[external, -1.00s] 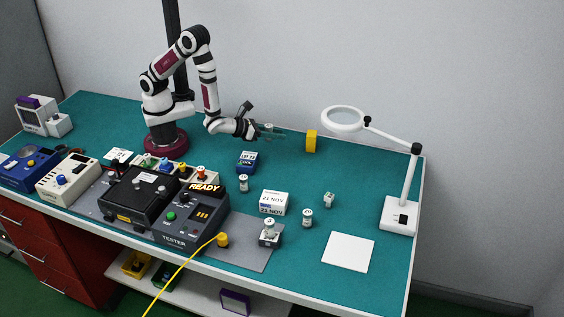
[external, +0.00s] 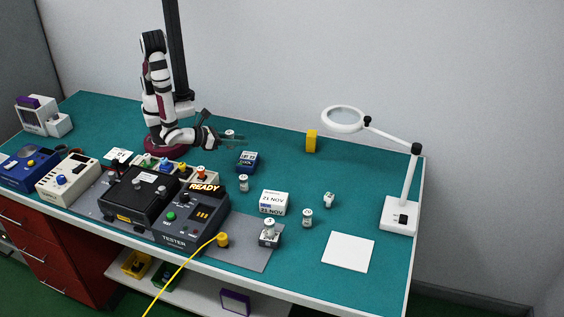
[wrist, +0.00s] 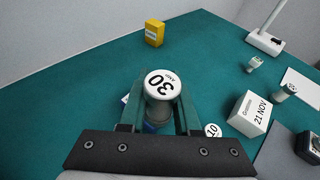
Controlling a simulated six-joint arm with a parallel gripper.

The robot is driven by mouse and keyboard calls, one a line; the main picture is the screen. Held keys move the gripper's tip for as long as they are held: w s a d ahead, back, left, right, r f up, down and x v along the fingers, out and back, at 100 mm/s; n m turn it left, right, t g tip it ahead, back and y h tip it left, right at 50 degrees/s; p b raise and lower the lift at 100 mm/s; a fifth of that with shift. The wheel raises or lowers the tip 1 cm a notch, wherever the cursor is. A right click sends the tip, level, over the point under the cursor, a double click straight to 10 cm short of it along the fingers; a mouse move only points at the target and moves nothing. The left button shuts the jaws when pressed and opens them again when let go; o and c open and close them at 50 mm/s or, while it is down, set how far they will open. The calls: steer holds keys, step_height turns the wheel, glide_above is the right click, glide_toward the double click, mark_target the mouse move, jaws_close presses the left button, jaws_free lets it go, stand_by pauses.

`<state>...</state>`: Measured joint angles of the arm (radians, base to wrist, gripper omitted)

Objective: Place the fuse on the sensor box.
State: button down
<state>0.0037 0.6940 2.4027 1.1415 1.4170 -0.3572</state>
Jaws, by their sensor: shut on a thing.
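My gripper (external: 238,140) is shut on a fuse (wrist: 162,84), a pale cylinder with a white cap marked 30 AMP. In the wrist view it sits between the two green-grey fingers (wrist: 162,98); in the external view its white top (external: 230,133) shows at the gripper, above the table's back left. No label names the sensor box. Two dated boxes are candidates: a small blue box (external: 248,161) just in front of the gripper, and a white box (external: 273,202) marked 21 NOV, farther front right. The blue one is mostly hidden behind the fuse in the wrist view.
Other small cylinders stand on the teal table (external: 350,175), one (external: 243,183) in front of the blue box. A yellow block (external: 311,141) is at the back. A tester (external: 190,222) stands front left and a magnifier lamp (external: 398,215) right.

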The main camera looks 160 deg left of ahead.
glide_above(255, 157)
steer(key=f, duration=0.3)
steer(key=shift+s+d+f, duration=0.1)
steer(key=shift+d+f, duration=0.1)
steer(key=shift+f, duration=0.15)
steer(key=f, duration=0.4)
steer(key=shift+a+f, duration=0.15)
steer(key=shift+a, duration=0.05)
steer(key=shift+f, duration=0.1)
steer(key=c, duration=0.6)
jaws_free()
